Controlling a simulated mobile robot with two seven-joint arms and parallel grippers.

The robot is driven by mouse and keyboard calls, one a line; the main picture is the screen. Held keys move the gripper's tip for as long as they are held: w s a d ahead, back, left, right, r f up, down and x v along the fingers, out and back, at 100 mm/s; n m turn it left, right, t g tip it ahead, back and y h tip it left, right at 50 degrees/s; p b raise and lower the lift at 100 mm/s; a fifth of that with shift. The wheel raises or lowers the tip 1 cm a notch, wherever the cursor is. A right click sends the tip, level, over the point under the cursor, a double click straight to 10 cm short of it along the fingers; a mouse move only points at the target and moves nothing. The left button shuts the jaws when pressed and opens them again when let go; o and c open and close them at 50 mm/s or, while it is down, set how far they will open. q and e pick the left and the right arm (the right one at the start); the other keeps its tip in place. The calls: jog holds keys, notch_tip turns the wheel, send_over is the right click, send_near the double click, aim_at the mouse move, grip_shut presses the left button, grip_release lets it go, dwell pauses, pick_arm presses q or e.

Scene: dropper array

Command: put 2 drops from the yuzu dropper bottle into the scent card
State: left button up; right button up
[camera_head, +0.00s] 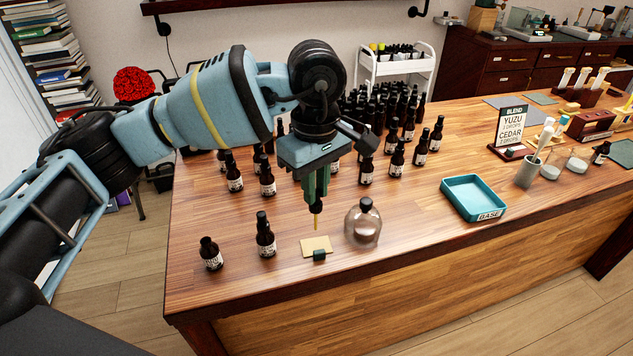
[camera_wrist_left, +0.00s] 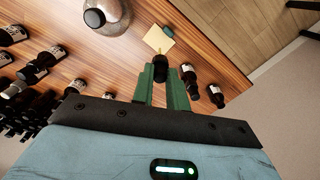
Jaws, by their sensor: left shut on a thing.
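My left gripper (camera_head: 316,200) is shut on a dropper (camera_head: 316,221) with a black top and a thin yellowish tip pointing down. The dropper's black top also shows between the green fingers in the left wrist view (camera_wrist_left: 160,68). The tip is just above the pale yellow scent card (camera_head: 312,244), apart from it as far as I can tell. The card has a dark green block (camera_head: 319,256) at its front edge and also shows in the wrist view (camera_wrist_left: 157,37). Which bottle is yuzu is unreadable. A short dark bottle (camera_head: 211,255) and a taller one (camera_head: 265,236) stand left of the card.
A round glass bottle (camera_head: 362,226) with a black cap stands close right of the card. Many dark bottles (camera_head: 392,110) crowd behind the gripper. A teal tray (camera_head: 475,180) marked BASE and a blend sign (camera_head: 512,127) are further right. The table's front edge is near.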

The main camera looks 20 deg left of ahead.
pick_arm(q)
jog(key=shift+w+f, duration=0.15)
jog(key=shift+f, duration=0.45)
jog(key=shift+f+b, duration=0.45)
jog(key=shift+f, duration=0.85)
jog(key=shift+f, duration=0.1)
jog(key=shift+o, duration=0.5)
grip_shut()
jog(key=shift+c, duration=0.5)
grip_release()
